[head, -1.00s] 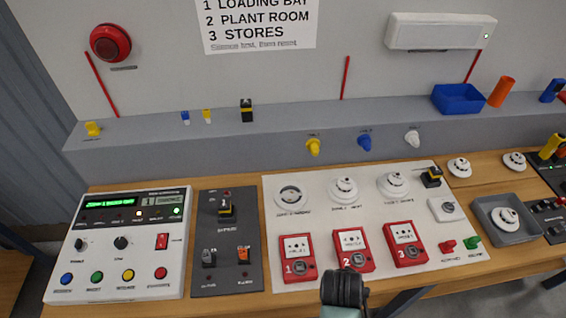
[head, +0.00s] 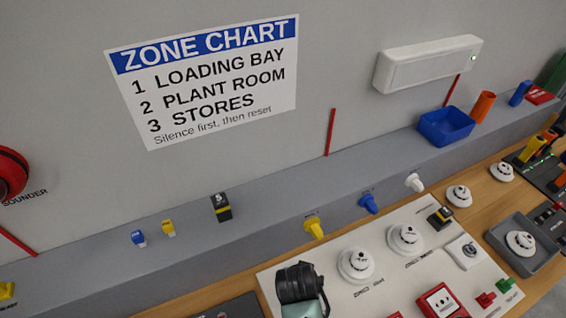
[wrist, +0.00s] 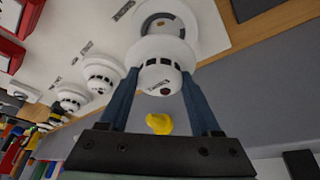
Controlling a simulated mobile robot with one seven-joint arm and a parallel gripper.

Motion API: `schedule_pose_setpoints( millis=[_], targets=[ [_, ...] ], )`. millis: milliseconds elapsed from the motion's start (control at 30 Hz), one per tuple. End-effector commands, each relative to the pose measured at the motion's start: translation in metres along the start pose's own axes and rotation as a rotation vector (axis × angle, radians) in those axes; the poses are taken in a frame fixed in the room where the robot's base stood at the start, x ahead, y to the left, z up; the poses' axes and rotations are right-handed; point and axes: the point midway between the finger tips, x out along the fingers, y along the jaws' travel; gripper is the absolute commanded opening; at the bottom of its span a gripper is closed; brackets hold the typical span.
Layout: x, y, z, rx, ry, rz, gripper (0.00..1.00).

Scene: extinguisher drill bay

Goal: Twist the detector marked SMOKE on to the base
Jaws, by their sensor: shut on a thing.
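In the wrist view my gripper (wrist: 160,80) is shut on a white round detector (wrist: 160,58), with one blue finger on each side. Dark slots and a small dark red spot show on the detector's face; no SMOKE marking is readable. The round base (wrist: 167,20) on the white panel shows just beyond the detector, which covers part of it. I cannot tell whether the two touch. In the head view my dark wrist (head: 298,283) hides the base and the held detector.
Two fitted detectors (head: 356,264) (head: 405,239) stand beside my wrist on the white panel (head: 445,207). A yellow knob (head: 314,227) projects from the grey ledge behind. Another detector (head: 520,243) lies in a grey tray (head: 527,265). Red call points stand at the front.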

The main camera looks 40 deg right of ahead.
Motion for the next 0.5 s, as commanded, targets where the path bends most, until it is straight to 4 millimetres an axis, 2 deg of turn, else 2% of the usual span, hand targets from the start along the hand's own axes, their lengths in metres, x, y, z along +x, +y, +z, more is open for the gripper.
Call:
schedule_pose_setpoints(
  millis=[267, 500],
  targets=[
    [0.006, 0.0, 0.002, 0.0, 0.0, 0.0, 0.04],
    [0.024, 0.0, 0.01, 0.0, 0.001, 0.0, 0.04]
  ],
)
